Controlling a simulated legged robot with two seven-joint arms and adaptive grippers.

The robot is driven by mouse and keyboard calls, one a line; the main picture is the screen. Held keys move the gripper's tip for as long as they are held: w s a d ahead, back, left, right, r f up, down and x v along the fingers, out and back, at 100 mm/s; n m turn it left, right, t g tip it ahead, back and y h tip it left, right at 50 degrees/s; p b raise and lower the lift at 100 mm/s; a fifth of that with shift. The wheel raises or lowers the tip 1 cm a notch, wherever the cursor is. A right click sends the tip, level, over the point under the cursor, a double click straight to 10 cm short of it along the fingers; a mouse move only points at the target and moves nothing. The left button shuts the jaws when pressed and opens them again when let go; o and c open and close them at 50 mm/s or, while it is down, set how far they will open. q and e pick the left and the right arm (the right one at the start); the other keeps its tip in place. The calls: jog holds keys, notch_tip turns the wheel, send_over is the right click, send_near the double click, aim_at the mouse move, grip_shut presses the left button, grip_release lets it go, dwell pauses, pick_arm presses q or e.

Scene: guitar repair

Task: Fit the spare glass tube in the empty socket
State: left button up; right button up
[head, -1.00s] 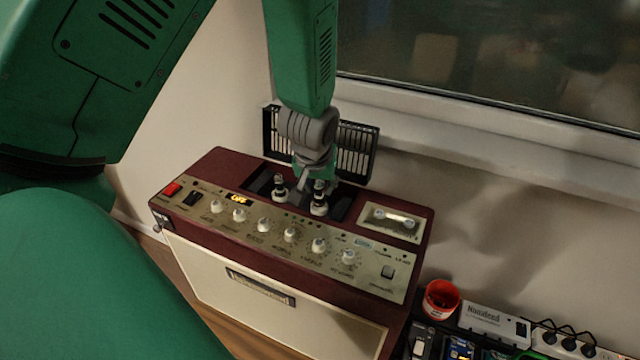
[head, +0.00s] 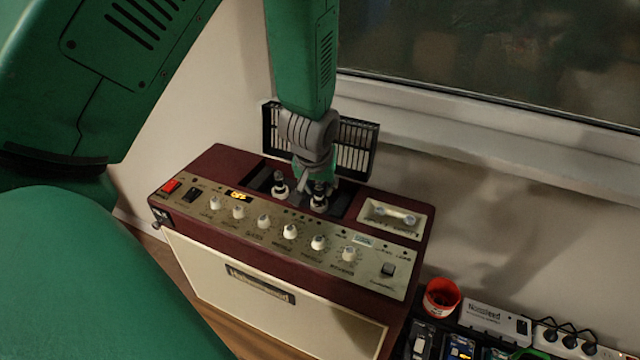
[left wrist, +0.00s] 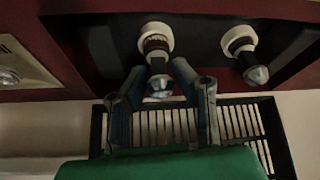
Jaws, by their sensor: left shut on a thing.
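The maroon amplifier (head: 232,160) stands against the wall with a dark recess in its top. Two white round sockets show there. A dark tube stands in the left socket (head: 281,190); this tube (left wrist: 255,73) also shows in the left wrist view. My left gripper (head: 318,180) points down into the recess over the right socket (head: 319,206). In the left wrist view my left gripper (left wrist: 164,92) is shut on a glass tube (left wrist: 158,68) with a silvery tip. The tube lines up with this socket (left wrist: 155,32); I cannot tell whether it is fully seated. My right gripper is not in view.
A pale tray (head: 424,231) right of the recess has two white rounded pieces with a bar between them. Knobs line the front panel (head: 300,259). A black grille (head: 357,145) stands behind the recess. A red cup (head: 441,298) and pedals are at lower right.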

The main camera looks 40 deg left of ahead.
pick_arm(q)
jog(key=shift+f, duration=0.25)
jog(key=o, duration=1)
jog(key=shift+c, duration=0.2)
jog(key=shift+o, duration=0.3)
jog(key=o, duration=0.3)
jog(key=shift+r, duration=0.1)
notch_tip(320, 180, up, 8)
jog(key=p, duration=0.7)
